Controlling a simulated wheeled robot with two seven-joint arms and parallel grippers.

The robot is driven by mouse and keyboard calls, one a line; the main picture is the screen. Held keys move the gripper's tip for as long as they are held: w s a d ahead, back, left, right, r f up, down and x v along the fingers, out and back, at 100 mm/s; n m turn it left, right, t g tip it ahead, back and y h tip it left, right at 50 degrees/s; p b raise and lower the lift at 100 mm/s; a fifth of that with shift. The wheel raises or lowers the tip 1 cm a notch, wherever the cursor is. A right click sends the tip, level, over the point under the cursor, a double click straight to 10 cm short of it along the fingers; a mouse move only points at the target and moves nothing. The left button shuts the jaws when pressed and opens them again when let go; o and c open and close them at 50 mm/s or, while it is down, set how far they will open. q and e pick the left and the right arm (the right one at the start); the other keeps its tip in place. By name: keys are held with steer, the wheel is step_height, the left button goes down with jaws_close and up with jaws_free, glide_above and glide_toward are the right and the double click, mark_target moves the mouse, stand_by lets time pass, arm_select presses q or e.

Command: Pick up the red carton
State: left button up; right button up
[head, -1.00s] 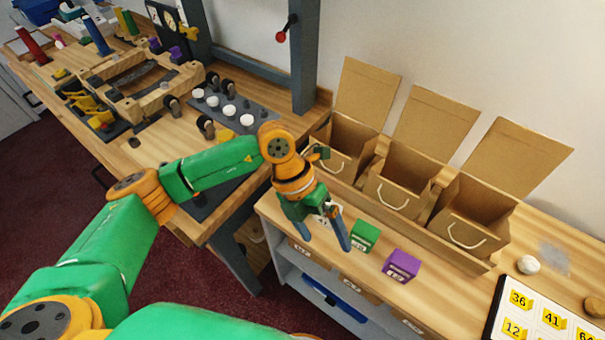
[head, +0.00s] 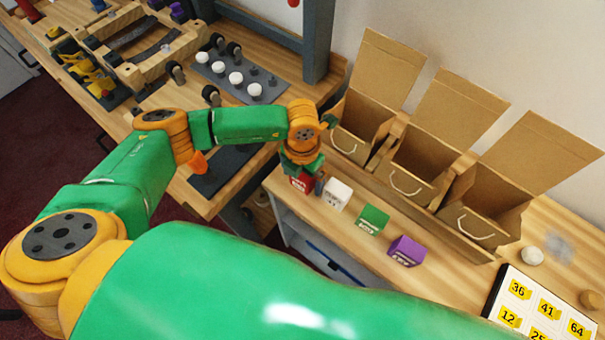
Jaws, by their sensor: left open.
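The red carton (head: 301,183) stands at the left end of a row of small cartons on the counter, and its upper part is hidden by my left gripper. My left gripper (head: 306,178) points down over the red carton and is open. One finger shows at the carton's right side; the other finger is hard to make out. I cannot tell whether the fingers touch it. My right gripper is not in view.
A white carton (head: 337,195) stands close to the right of the gripper, followed by a green carton (head: 372,219) and a purple carton (head: 406,251). Behind them are three open brown boxes with handles (head: 405,184). A number board (head: 531,307) lies at lower right.

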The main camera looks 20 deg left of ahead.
arm_select(q)
steer(key=shift+w, duration=0.15)
steer(key=shift+c, duration=0.6)
steer(key=shift+d, duration=0.1)
steer(key=c, duration=1.3)
